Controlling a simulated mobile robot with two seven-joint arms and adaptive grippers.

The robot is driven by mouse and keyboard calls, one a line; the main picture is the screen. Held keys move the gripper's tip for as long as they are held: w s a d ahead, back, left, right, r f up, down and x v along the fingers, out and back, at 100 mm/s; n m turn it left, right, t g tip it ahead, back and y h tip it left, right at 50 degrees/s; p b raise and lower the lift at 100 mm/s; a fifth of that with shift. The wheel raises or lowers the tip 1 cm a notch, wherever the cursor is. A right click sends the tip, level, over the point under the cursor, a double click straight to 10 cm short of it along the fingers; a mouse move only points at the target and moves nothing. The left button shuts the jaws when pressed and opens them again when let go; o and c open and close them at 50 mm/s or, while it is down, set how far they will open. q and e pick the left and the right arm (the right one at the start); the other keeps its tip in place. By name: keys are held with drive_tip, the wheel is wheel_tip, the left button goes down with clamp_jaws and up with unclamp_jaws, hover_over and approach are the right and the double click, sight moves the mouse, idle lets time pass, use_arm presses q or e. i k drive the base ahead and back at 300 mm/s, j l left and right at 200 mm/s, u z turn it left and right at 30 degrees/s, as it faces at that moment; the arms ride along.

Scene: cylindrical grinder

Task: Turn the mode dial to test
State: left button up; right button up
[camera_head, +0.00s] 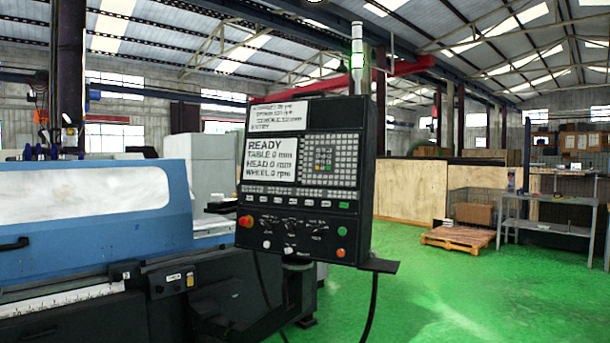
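The black control panel (302,180) of the grinder stands upright in the middle of the view, turned slightly. Its lower section carries a row of small dark dials with white marks (291,226). Their labels are too small to read, so I cannot tell which one is the mode dial or where it points. The upper screen shows text, and the lower screen (271,158) reads READY, with table and head at 0 mm and wheel at 0 rpm. Neither of my grippers is in view.
A small ledge (380,265) juts out at the panel's lower right. The blue grinder (90,240) fills the left. Green floor (450,300) is open at right.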

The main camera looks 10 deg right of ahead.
sight(268, 225)
drive_tip(key=i+l+z, duration=0.15)
drive_tip(key=i, duration=0.3)
drive_tip(key=i+l+z, duration=0.1)
drive_tip(key=i+l, duration=0.15)
drive_tip(key=i, duration=0.2)
